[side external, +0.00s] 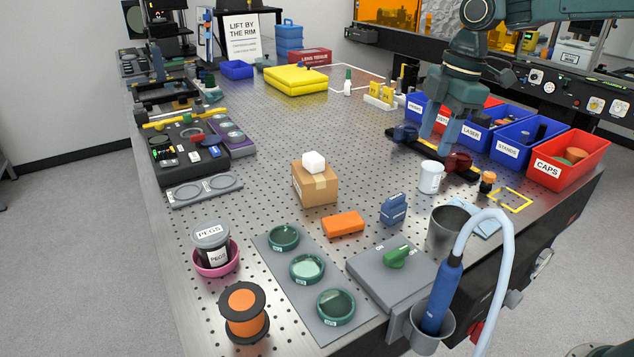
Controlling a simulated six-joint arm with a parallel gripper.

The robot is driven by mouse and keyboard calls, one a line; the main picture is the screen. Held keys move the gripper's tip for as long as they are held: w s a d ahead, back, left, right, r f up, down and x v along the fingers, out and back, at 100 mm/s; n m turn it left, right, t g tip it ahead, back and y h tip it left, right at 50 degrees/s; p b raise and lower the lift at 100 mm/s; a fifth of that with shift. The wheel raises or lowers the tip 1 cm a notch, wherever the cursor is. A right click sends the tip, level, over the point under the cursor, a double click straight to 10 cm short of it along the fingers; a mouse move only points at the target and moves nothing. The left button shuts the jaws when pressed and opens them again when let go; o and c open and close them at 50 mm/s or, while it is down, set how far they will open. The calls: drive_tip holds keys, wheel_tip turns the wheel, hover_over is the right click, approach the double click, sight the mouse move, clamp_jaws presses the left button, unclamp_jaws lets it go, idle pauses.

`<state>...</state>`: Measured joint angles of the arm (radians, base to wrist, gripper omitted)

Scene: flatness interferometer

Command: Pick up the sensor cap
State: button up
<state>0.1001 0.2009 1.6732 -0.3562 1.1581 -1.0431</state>
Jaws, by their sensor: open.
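My gripper (439,138) points down at the back right of the perforated table, its two fingers apart with nothing seen between them. It is above or beside a black rail (430,157), between a dark blue round part (405,133) on the left and a dark red round part (458,162) on the right. I cannot tell whether a finger touches anything. No part is clearly marked as the sensor cap. A red bin labelled CAPS (562,168) at the right edge holds an orange-brown round piece (577,154) and a green one.
Blue bins (507,151) stand right behind my gripper. A cardboard box (315,185) stands mid-table. The table behind it is mostly clear.

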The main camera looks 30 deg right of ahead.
sight(398, 197)
drive_tip(key=w+d+f+n+g, duration=0.1)
drive_tip(key=w+f+n, duration=0.3)
drive_tip(key=w+f, duration=0.1)
drive_tip(key=shift+w+d, duration=0.15)
drive_tip(key=shift+w, duration=0.45)
drive_tip(key=shift+a+f, duration=0.2)
drive_tip(key=shift+f, duration=1.2)
drive_tip(key=shift+a+f, duration=0.25)
drive_tip(key=shift+f, duration=1.15)
drive_tip(key=shift+a+f, duration=0.2)
drive_tip(key=shift+f, duration=1.2)
drive_tip(key=shift+a+f, duration=0.2)
drive_tip(key=shift+f, duration=1.1)
drive_tip(key=shift+a+f, duration=0.2)
drive_tip(key=shift+f, duration=1.05)
clamp_jaws()
